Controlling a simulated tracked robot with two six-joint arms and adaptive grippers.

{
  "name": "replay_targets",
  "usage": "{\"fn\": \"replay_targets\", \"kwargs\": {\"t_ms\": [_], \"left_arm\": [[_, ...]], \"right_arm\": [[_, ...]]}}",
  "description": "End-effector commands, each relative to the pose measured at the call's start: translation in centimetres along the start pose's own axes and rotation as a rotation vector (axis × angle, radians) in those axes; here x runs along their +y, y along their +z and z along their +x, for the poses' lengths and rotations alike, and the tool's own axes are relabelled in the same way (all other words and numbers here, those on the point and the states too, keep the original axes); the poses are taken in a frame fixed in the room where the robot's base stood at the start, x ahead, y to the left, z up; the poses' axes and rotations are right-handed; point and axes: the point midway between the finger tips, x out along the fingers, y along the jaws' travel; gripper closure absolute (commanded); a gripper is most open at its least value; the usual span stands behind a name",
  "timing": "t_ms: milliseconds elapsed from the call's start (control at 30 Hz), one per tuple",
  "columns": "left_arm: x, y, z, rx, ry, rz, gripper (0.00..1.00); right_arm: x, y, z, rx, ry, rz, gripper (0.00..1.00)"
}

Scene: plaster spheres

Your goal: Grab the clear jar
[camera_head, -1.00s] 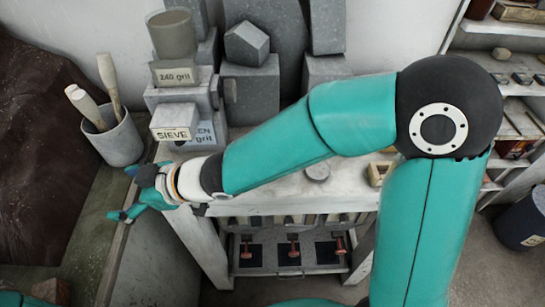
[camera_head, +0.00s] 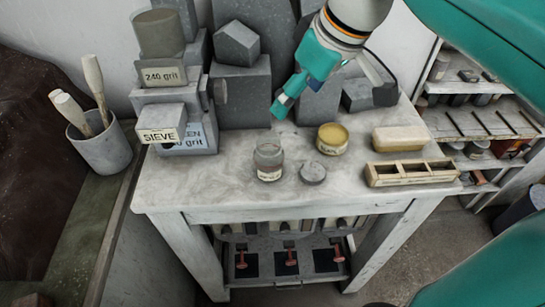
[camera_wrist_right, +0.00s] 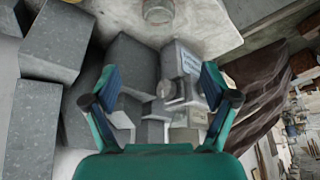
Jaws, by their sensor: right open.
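The clear jar (camera_head: 268,162) is a small glass jar with a pale label, standing upright near the middle of the worktable. It is partly seen at the top edge of the right wrist view (camera_wrist_right: 158,10). My right gripper (camera_head: 283,103) is above and behind the jar, in front of the grey blocks, apart from the jar. Its fingers are spread and empty in the right wrist view (camera_wrist_right: 160,90). My left gripper is in neither view.
A grey disc (camera_head: 312,173), a yellow-topped tin (camera_head: 332,139), a tan block (camera_head: 401,139) and a wooden divided box (camera_head: 412,173) stand right of the jar. Labelled grey blocks (camera_head: 170,118) stand left and behind. The worktable (camera_head: 230,195) is bare in front.

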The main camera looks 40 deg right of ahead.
Motion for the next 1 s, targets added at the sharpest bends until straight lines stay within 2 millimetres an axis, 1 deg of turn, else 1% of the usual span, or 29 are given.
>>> {"fn": "replay_targets", "kwargs": {"t_ms": [67,167,400,533,633,867,1000], "left_arm": [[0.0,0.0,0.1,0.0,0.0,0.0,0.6],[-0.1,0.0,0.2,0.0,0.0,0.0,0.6],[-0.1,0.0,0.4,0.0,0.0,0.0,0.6],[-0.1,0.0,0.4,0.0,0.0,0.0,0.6],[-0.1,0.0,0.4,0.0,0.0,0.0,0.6],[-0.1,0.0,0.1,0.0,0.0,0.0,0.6],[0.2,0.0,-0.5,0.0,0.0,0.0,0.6]], "right_arm": [[0.1,0.5,0.5,-0.015,-0.002,0.002,0.15],[0.1,0.6,2.1,-0.02,-0.003,0.001,0.15],[0.1,0.7,7.2,-0.021,-0.002,0.003,0.15],[0.1,0.6,9.6,-0.02,-0.001,0.003,0.15],[0.1,0.6,10.7,-0.016,0.0,0.003,0.15],[0.2,0.5,12.0,-0.017,0.0,0.004,0.15],[0.2,0.3,13.8,-0.021,-0.001,0.003,0.15]]}}
